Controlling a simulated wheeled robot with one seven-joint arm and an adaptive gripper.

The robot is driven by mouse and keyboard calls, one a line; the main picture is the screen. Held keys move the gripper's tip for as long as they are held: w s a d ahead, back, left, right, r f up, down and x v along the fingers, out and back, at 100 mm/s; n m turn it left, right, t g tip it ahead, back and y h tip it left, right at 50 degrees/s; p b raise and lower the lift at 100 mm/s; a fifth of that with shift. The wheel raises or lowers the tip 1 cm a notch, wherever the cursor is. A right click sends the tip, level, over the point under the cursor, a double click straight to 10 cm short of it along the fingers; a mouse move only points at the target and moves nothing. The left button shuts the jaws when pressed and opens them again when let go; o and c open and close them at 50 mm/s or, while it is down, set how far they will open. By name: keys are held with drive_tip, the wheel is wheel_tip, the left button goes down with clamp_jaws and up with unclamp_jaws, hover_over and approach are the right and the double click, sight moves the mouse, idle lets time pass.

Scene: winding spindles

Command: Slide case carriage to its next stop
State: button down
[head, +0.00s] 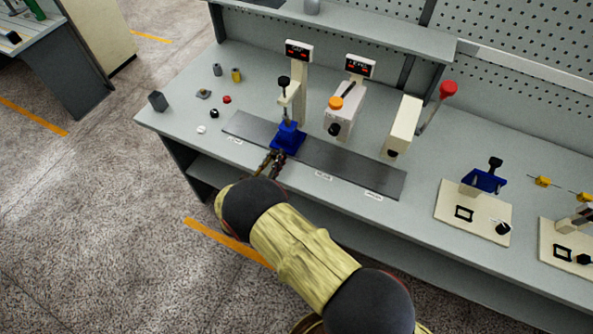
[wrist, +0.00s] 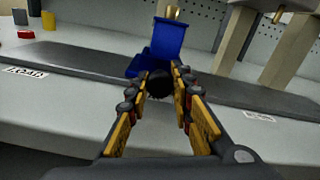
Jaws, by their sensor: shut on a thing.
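The blue case carriage (head: 288,138) sits on a long dark grey rail (head: 345,168) on the workbench, left of the rail's middle. In the wrist view the blue carriage (wrist: 160,48) rises just beyond my fingers. My gripper (head: 272,162) reaches in from the front of the bench, low at the carriage's near side. In the wrist view my gripper (wrist: 160,82) is shut on a round black knob (wrist: 159,84) on the carriage's front. Small white labels lie along the rail's front edge; a left one (wrist: 38,72) and a right one (wrist: 259,116) flank the carriage.
A post with a display (head: 299,52) and a press-like column stand behind the carriage. Cream machines (head: 345,108) stand behind the rail, one with a red-knobbed lever (head: 448,89). Small parts lie at the bench's left. The rail is clear right of the carriage.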

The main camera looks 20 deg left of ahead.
sight(232, 144)
drive_tip(key=a+b, duration=0.3)
drive_tip(key=a, duration=0.2)
drive_tip(key=w+a+b, duration=0.1)
drive_tip(key=a+b, duration=0.1)
drive_tip(key=a, duration=0.4)
drive_tip(key=a+b, duration=0.3)
drive_tip(key=a, duration=0.3)
drive_tip(key=shift+w+a+f+b, duration=0.15)
drive_tip(key=shift+a+f+b, duration=0.05)
drive_tip(key=shift+a+b, duration=0.1)
drive_tip(key=shift+a, duration=0.55)
drive_tip(key=shift+a+r+b, duration=0.1)
drive_tip(key=shift+r+b, duration=0.1)
drive_tip(key=shift+b, duration=0.1)
drive_tip(key=shift+a, duration=0.1)
drive_tip(key=c, duration=2)
unclamp_jaws()
drive_tip(key=shift+r, duration=0.1)
drive_tip(key=shift+c, duration=0.2)
drive_tip(key=shift+o, duration=1.4)
drive_tip(key=shift+w+a, duration=0.1)
drive_tip(key=shift+a, duration=0.05)
drive_tip(key=shift+o, duration=0.6)
drive_tip(key=shift+o, duration=0.5)
drive_tip(key=s, duration=1.2)
drive_tip(key=shift+a, duration=0.35)
